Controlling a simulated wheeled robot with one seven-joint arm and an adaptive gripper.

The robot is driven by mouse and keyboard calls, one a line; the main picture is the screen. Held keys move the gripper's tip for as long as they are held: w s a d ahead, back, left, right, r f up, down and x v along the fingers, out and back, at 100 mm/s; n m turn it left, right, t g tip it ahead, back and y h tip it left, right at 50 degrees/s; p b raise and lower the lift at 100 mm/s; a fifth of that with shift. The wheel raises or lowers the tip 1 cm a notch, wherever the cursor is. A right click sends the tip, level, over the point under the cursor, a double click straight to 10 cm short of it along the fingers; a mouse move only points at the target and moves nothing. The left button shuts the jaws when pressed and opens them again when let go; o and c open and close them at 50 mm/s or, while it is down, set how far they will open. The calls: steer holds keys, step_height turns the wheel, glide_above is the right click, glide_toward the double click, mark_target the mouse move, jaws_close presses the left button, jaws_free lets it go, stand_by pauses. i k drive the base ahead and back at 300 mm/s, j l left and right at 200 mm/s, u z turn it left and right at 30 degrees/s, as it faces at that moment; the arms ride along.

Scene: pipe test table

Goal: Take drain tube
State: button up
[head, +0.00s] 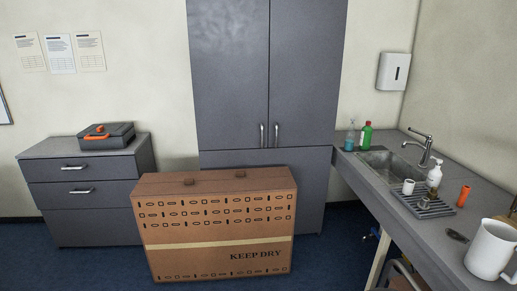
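No part of my arm or gripper shows in the head view. I cannot tell for certain which thing is the drain tube. A small orange cylinder (463,196) stands upright on the grey counter (393,212) at the right, beside the dish rack. Under the counter, near the sink's front, a small blue fitting (371,234) shows, partly in shadow. The space under the sink is mostly hidden by the counter.
A large cardboard box (216,235) marked KEEP DRY stands before the tall grey cabinet (232,75). A drawer unit (88,192) with a toolbox (107,136) is at left. The counter holds a sink (385,167), rack (421,204), bottles and white jug (490,250).

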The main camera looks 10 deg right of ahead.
mark_target(465, 190)
steer(key=i+z, duration=0.3)
steer(key=i, duration=0.25)
steer(key=i+j+z, duration=0.3)
steer(key=i, duration=0.2)
steer(key=i+j+z, duration=0.3)
steer(key=i, duration=0.25)
steer(key=i+z, duration=0.25)
steer(key=z, duration=0.2)
steer(key=i+j+z, duration=0.1)
steer(key=z, duration=0.35)
steer(key=i+j+z, duration=0.25)
steer(key=z, duration=0.25)
steer(key=i+j+z, duration=0.25)
steer(key=z, duration=0.2)
steer(key=i+j+z, duration=0.1)
steer(key=j+z, duration=0.2)
steer(key=z, duration=0.15)
steer(key=i+j+z, duration=0.55)
steer(key=j, duration=0.15)
steer(key=i+j+z, duration=0.25)
steer(key=j, duration=0.2)
steer(key=k, duration=0.1)
